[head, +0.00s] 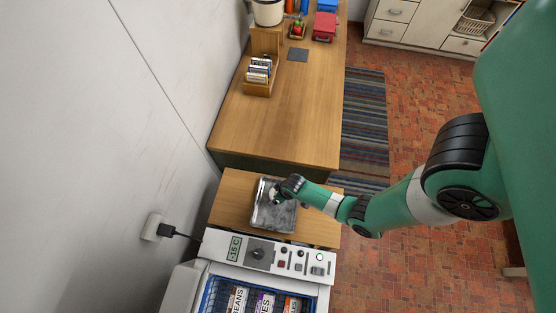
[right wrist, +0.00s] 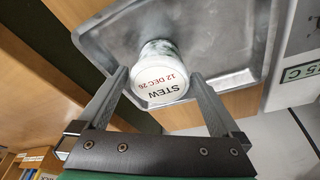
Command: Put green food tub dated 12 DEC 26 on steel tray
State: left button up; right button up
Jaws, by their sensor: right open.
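The steel tray (head: 275,218) lies on the wooden top beside the freezer. It also fills much of the right wrist view (right wrist: 245,60). A frosted, pale tub (right wrist: 161,72) with a white lid reading STEW 12 DEC 26 is over the tray and appears to rest on it; its green colour is not clear. My right gripper (right wrist: 161,80) is open, with one finger on each side of the tub. In the head view my right gripper (head: 276,196) is over the tray's upper part and largely hides the tub. My left gripper is not in view.
The open freezer (head: 265,290) below the tray holds labelled packs in a blue basket. Its control panel (head: 270,258) borders the tray's wooden top. A wooden desk (head: 285,120) stands beyond, with a card box (head: 259,75). A wall (head: 90,130) closes the left side.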

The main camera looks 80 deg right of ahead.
jog(key=p+v, duration=0.2)
jog(key=v, duration=0.2)
jog(key=shift+r+p, duration=0.4)
